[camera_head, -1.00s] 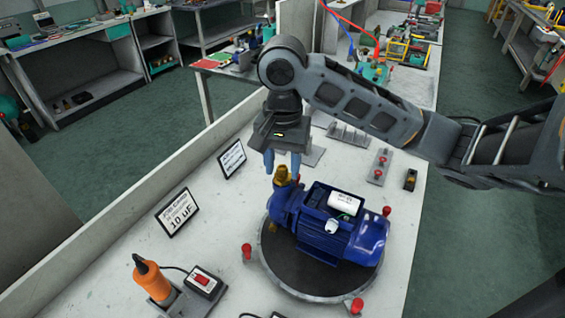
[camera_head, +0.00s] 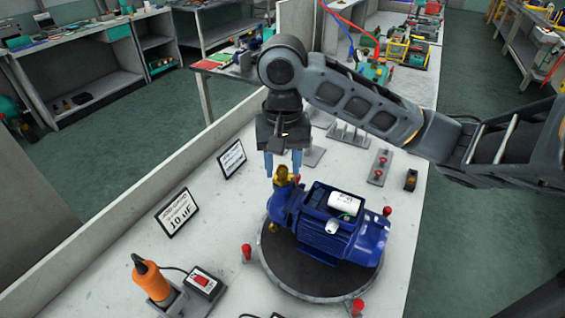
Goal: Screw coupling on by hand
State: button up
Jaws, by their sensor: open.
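A blue pump (camera_head: 328,222) lies on a dark round turntable (camera_head: 305,279) on the light workbench. A brass coupling (camera_head: 281,176) sits upright on top of the pump's left end. A second brass part (camera_head: 274,227) shows low on the pump's left side. My gripper (camera_head: 283,163) points down over the upper coupling. Its two blue fingers are spread apart, left and right of the coupling's top in the picture. I cannot tell whether they touch it. The coupling's thread is hidden.
Red knobs (camera_head: 246,252) stand around the turntable. An orange tool (camera_head: 151,279) and a red-switch box (camera_head: 203,282) are at the front left. A "10 uF" sign (camera_head: 177,212) and a smaller sign (camera_head: 232,159) stand along the left. The bench between signs and turntable is clear.

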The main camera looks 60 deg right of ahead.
jog(key=n, duration=0.3)
dwell(0.6)
grip_shut()
dwell(0.5)
jog(key=shift+m+p, duration=0.3)
jog(key=shift+m, duration=1.3)
jog(key=shift+m, duration=1.7)
